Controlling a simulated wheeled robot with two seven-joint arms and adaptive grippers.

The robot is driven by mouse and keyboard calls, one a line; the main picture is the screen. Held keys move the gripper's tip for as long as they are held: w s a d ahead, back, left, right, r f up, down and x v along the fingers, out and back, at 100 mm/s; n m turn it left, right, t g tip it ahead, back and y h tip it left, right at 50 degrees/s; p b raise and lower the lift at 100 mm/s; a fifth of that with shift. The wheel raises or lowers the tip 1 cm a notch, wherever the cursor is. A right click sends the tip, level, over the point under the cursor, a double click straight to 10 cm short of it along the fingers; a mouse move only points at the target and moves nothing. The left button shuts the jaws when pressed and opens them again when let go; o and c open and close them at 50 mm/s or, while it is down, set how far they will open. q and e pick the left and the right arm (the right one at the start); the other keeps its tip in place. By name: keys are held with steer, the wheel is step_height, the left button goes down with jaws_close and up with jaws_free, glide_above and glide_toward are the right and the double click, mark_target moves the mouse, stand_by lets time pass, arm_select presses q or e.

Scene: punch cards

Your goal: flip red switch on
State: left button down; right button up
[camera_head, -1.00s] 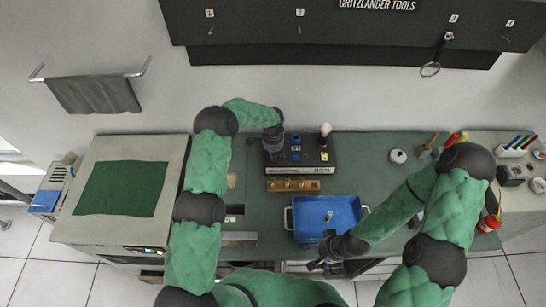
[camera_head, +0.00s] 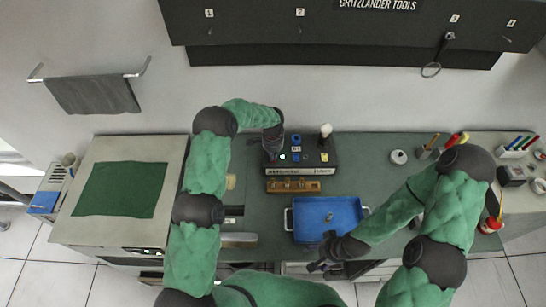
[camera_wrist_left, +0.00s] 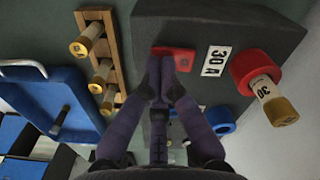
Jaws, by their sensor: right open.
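The red switch (camera_wrist_left: 182,56) is on top of the black box, in the left wrist view. It is partly hidden behind my fingertips. My right gripper (camera_head: 320,265) is open and empty at the bench's front edge.
A blue tray (camera_head: 297,226) with a small peg and a wooden rack (camera_head: 313,186) stand in front of the box. A red ring (camera_wrist_left: 243,68) and blue ring (camera_wrist_left: 221,118) are on the box near my fingers.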

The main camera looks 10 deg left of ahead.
arm_select(q)
steer(key=shift+r+p, duration=0.7)
steer(key=shift+r, duration=2.35)
